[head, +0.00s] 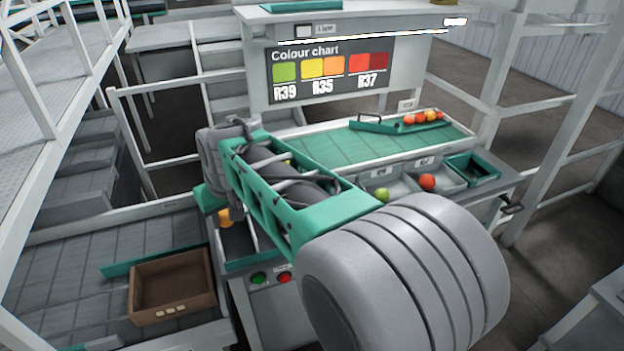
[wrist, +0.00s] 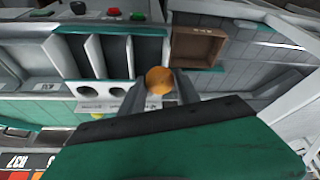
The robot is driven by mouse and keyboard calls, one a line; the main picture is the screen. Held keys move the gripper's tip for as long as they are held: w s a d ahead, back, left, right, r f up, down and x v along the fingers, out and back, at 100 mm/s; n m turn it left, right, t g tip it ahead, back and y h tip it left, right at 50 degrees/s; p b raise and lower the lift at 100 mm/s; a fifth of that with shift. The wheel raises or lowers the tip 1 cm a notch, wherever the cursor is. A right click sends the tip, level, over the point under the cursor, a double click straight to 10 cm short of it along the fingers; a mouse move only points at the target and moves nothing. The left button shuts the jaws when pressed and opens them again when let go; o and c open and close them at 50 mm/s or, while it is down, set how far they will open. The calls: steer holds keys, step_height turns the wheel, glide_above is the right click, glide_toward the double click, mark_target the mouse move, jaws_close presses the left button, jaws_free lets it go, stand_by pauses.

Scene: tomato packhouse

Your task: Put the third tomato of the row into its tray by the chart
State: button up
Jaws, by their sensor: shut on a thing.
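My gripper (wrist: 158,92) is shut on an orange tomato (wrist: 160,80), which sits between its two grey fingers in the wrist view. In the head view the orange tomato (head: 226,217) shows at the left end of my arm, above the left end of the bench. The colour chart (head: 327,72) stands behind the bench, with green over R39, yellow and orange over R35, and reds over R37. A green tomato (head: 382,195) and a red tomato (head: 427,182) lie in separate grey trays at the bench front. My arm hides the trays left of them.
Several red and orange tomatoes (head: 420,118) stand in a row at the back right of the green mat (head: 345,149). A brown crate (head: 172,312) stands at the lower left. Green and red buttons (head: 259,278) sit on the bench front. A teal bin (head: 473,168) is at the right end.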

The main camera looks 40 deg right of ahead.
steer(key=w+d+f+p, duration=0.1)
steer(key=w+d, duration=0.1)
steer(key=d, duration=0.5)
steer(key=w+d+f+p, duration=0.1)
steer(key=w+d, duration=0.2)
steer(key=d, duration=0.5)
steer(key=s+d+f+n+p, duration=0.1)
steer(key=s+d+f, duration=0.1)
steer(key=d, duration=0.7)
steer(key=s+d+f+n+p, duration=0.1)
steer(key=s+d+f, duration=0.15)
steer(key=d, duration=0.65)
steer(key=shift+y, duration=0.3)
steer(key=f+b, duration=0.2)
steer(key=f, duration=0.1)
steer(key=f+b, duration=0.2)
steer(key=f, duration=0.2)
steer(key=w+f+b, duration=0.1)
steer(key=f+b, duration=0.2)
steer(key=shift+a+f, duration=0.25)
steer(key=shift+f, duration=0.05)
steer(key=shift+f+b, duration=0.6)
steer(key=shift+f, duration=0.05)
steer(key=o, duration=1)
steer(key=c, duration=0.3)
steer(key=shift+c, duration=0.2)
